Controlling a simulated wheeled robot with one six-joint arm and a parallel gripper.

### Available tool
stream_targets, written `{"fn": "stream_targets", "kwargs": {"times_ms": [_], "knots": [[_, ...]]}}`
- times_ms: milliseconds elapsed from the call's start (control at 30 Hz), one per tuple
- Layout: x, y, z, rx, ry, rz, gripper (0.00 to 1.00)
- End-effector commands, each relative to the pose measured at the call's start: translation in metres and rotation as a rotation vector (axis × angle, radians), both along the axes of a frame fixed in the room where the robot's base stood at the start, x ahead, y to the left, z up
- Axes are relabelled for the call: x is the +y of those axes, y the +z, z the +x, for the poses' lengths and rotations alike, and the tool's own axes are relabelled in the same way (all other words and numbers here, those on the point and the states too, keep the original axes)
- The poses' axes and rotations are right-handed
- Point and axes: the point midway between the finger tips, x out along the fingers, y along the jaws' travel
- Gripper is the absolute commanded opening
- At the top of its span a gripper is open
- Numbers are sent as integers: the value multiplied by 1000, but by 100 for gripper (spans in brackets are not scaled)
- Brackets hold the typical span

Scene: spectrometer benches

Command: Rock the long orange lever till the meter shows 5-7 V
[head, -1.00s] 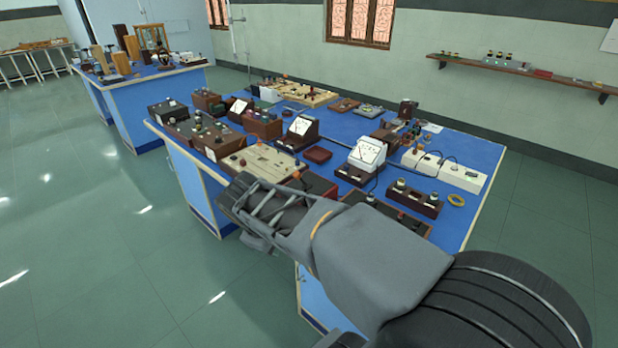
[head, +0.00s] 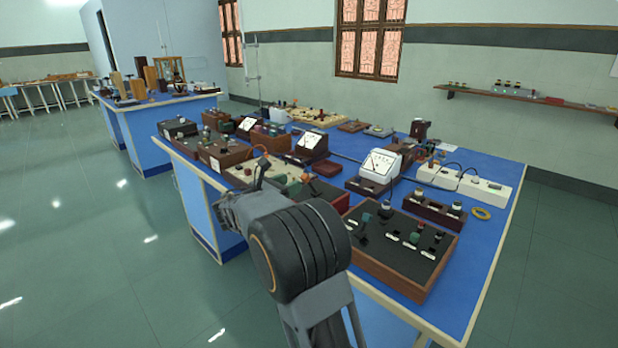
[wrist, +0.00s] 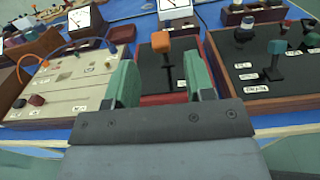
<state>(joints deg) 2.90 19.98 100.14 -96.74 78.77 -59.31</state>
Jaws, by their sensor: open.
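The long orange lever (wrist: 161,43) has an orange cap on a dark stem and stands on a black panel in a red-edged box. It shows in the wrist view just beyond my fingertips, about midway between them. Its orange cap also shows in the head view (head: 306,178). My gripper (wrist: 161,72) is open, with green finger pads on either side of the panel and nothing between them. A white meter (head: 380,162) stands behind the lever box, and a dark meter (head: 311,141) stands further left. Their readings are too small to tell.
A beige board (wrist: 62,85) with an orange wire and knobs lies left of the lever box. A wooden-framed black panel (head: 400,245) with a blue-green-capped lever (wrist: 276,48) lies close on the right. More instruments crowd the blue bench (head: 480,235).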

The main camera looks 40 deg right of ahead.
Motion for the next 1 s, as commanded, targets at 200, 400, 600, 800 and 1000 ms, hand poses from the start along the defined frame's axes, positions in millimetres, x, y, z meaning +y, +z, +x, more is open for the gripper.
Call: {"fn": "stream_targets", "kwargs": {"times_ms": [200,400,600,800,1000], "knots": [[-42,-1,7,0,-3,0,49],[-69,-1,12,-1,-1,2,49],[-84,0,15,-2,0,2,49],[-88,0,16,-2,1,1,49],[-87,0,16,-2,1,2,48]]}}
